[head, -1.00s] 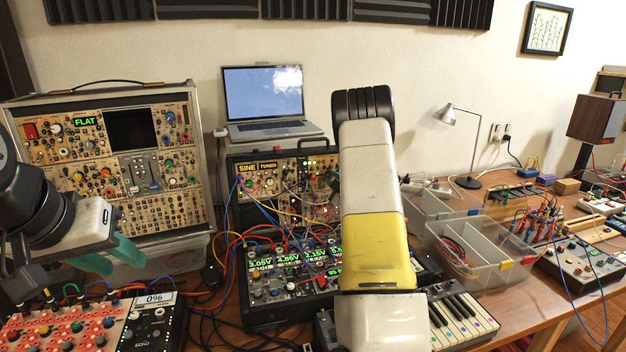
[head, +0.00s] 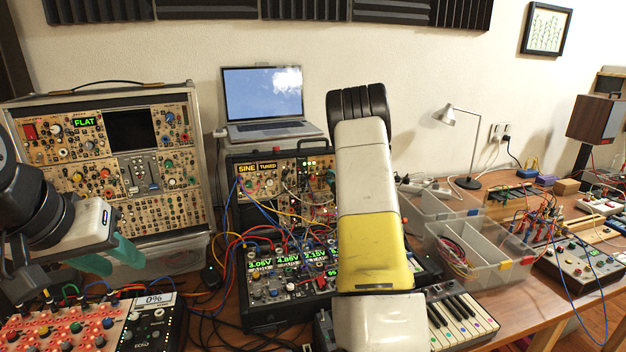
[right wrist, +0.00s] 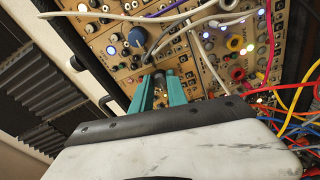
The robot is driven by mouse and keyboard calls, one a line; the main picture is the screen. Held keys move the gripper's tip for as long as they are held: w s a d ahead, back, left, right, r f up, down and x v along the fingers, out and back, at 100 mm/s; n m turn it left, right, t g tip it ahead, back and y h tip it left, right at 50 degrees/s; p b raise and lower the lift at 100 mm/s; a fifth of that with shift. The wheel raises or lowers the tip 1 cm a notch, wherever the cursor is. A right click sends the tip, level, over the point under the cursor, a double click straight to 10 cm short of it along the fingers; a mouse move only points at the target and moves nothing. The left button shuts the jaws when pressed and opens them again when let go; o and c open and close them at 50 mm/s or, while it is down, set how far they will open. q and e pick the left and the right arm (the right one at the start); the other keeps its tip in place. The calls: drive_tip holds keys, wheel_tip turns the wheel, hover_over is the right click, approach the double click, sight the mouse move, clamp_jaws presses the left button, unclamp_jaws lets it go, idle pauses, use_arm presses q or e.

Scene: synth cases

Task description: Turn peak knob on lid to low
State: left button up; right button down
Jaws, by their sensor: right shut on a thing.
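The upright lid panel (head: 262,190) of the black synth case stands in the middle of the head view, with a yellow "SINE TUNED" display. In the right wrist view this tan panel (right wrist: 203,75) carries knobs, lit buttons and cables. My right gripper (right wrist: 160,82) has its green fingers at the panel, shut on a small dark knob (right wrist: 160,74). Its label is too small to read, and the fingers hide part of it. In the head view my right arm hides that gripper. My left gripper (head: 112,262) is empty, its green fingers apart, above the red synth.
Grey and purple patch cables cross the panel near my right gripper, close to a large blue knob (right wrist: 137,37). A laptop (head: 265,100) stands behind the case. A tan synth case (head: 110,160) is at left, clear bins (head: 480,250) at right, a keyboard (head: 462,315) in front.

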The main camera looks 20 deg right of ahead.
drive_tip(key=c, duration=1.3)
unclamp_jaws()
drive_tip(key=shift+s, duration=0.1)
drive_tip(key=s, duration=0.7)
drive_tip(key=shift+s+d+r, duration=0.15)
drive_tip(key=shift+s, duration=0.15)
